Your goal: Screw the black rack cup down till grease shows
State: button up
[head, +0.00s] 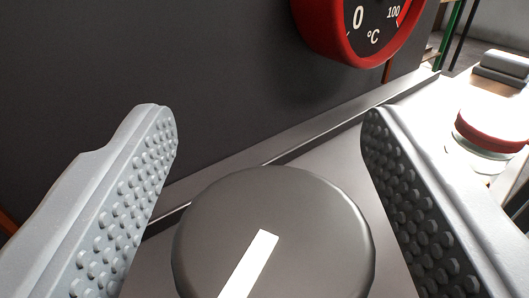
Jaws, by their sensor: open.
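A dark grey-black round cap (225,205) with a white bar mark on its top, which looks like the black rack cup, sits low in the middle of the head view. Its lower edge is cut off by the frame. My gripper (268,110) is open, with one studded finger on each side of the cap. No grease is visible. The cap's underside and what it sits on are hidden.
A red-rimmed dial marked 0, 100 and °C (375,22) is on the dark panel (130,60) behind. A metal ledge (330,122) runs along the panel's foot. A red-banded glass jar (487,133) and a grey block (503,66) stand at the right.

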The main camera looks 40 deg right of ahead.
jog(key=p+v, duration=0.1)
jog(key=v, duration=1.2)
jog(key=shift+s+a, duration=0.2)
dwell(0.3)
